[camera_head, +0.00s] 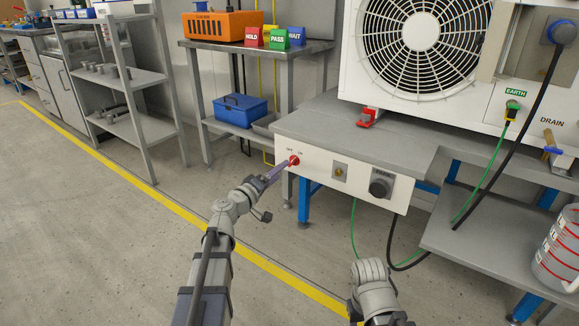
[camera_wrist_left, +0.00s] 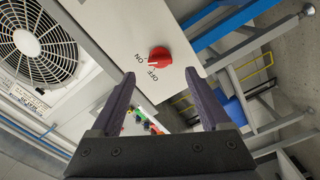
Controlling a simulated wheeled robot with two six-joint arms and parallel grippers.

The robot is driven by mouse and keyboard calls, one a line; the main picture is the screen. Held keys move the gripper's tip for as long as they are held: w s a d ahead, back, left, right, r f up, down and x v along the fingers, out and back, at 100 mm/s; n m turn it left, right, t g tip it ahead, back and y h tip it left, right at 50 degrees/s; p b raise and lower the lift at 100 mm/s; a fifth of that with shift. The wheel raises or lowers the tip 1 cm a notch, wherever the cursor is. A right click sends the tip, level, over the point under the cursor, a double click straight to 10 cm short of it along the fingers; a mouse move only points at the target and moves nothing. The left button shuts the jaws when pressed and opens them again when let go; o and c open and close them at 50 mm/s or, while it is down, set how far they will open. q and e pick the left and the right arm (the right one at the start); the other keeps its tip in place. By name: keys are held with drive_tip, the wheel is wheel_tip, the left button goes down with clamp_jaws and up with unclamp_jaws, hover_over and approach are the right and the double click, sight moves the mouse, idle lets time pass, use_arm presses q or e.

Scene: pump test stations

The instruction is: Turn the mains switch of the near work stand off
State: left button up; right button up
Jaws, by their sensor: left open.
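The mains switch is a red rotary knob (camera_head: 294,160) on the left end of the work stand's white front panel (camera_head: 322,174). It also shows in the left wrist view (camera_wrist_left: 159,58), with ON and OFF printed beside it. A small white mark shows on the knob, but I cannot tell surely which label it points at. My left gripper (camera_head: 282,168) is open and faces the panel, its tips close to the knob. In the left wrist view the knob appears between and just beyond the fingertips. Only part of my right arm shows at the bottom; its fingers do not show.
A large fan unit (camera_head: 420,50) stands on the grey stand top (camera_head: 330,125). Green and black cables hang at the right. The floor left of the stand is clear.

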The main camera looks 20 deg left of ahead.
sight(293, 161)
use_arm(q)
drive_tip(key=x, duration=0.6)
drive_tip(key=shift+w, duration=0.1)
clamp_jaws()
idle(0.5)
